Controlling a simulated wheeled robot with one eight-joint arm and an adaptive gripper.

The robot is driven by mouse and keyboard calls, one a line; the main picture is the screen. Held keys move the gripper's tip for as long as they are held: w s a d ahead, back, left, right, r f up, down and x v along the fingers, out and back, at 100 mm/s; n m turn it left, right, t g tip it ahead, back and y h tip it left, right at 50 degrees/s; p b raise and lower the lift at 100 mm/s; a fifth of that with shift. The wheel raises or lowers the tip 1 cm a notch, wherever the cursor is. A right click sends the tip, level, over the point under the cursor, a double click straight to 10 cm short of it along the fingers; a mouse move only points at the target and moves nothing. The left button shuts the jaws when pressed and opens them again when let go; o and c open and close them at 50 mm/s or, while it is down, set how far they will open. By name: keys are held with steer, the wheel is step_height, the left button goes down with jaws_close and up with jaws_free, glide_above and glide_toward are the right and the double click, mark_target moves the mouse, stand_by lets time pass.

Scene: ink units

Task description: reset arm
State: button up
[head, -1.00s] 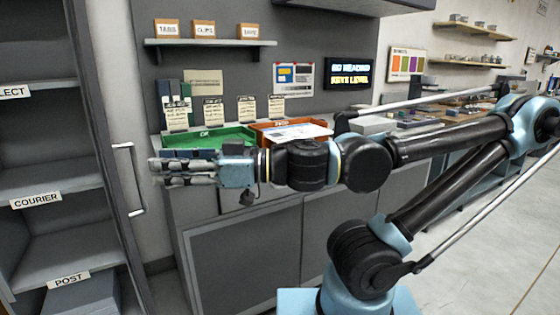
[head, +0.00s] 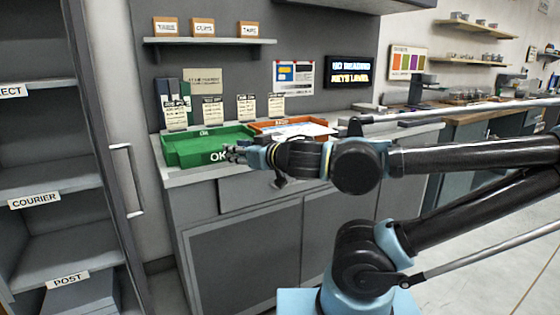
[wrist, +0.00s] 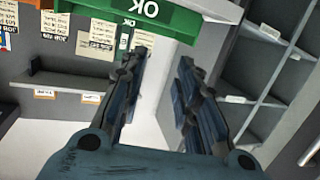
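My gripper (head: 234,153) is near the right end of the front of the green OK tray (head: 208,148), at the counter's front edge, with its fingers toward the left. I cannot tell its exact distance from the tray. In the wrist view my gripper (wrist: 160,62) has its two dark fingers clearly apart with nothing between them. The tray (wrist: 150,14) shows upside down at the top of that view. My arm stretches across the right half of the head view, roughly level.
An orange tray (head: 265,127) with papers sits beside the green one on the grey counter. Grey open shelves (head: 48,180) labelled COURIER and POST stand at left. A wall shelf (head: 210,40) holds several small boxes. Bare floor (head: 500,250) shows at right.

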steer(key=w+d+f+m+h, duration=0.2)
steer(key=w+d+f+h, duration=0.15)
steer(key=d, duration=0.35)
steer(key=w+d+f+m+h, duration=0.2)
steer(key=d+f+h, duration=0.25)
steer(key=d, duration=0.25)
steer(key=w+d+f+m+h, duration=0.2)
steer(key=w+d+f+h, duration=0.1)
steer(key=d+f, duration=0.3)
steer(key=s+d+f+m+g, duration=0.3)
steer(key=s+d+f+g, duration=0.6)
steer(key=s, duration=0.3)
steer(key=shift+d+f, duration=0.45)
steer(key=shift+d, duration=0.3)
